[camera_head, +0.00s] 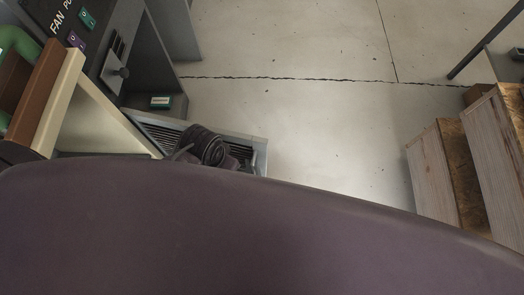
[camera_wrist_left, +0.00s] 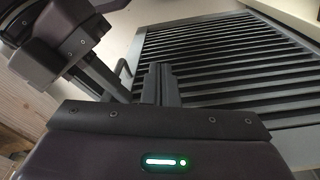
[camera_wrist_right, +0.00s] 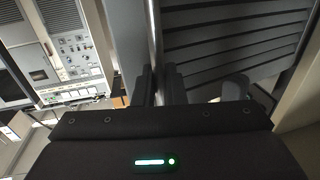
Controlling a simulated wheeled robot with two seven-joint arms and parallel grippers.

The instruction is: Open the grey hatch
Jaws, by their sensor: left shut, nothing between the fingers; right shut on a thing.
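The grey hatch (camera_wrist_left: 225,60) is a framed panel with dark horizontal slats. It fills much of the left wrist view, crosses the upper right of the right wrist view (camera_wrist_right: 235,40), and shows partly in the head view (camera_head: 259,148). A thin grey handle (camera_wrist_left: 123,72) stands at its left edge in the left wrist view. My right gripper (camera_wrist_right: 158,72) is shut on this handle. My left gripper (camera_wrist_left: 159,72) is shut and empty in front of the slats. In the head view my own body hides the lower part of the scene.
A dark cabinet with a "FAN" panel (camera_head: 92,40) stands at the left. Wooden crates (camera_head: 437,165) stand at the right. The concrete floor (camera_head: 310,110) between them is clear. White control racks (camera_wrist_right: 70,55) stand farther off in the right wrist view.

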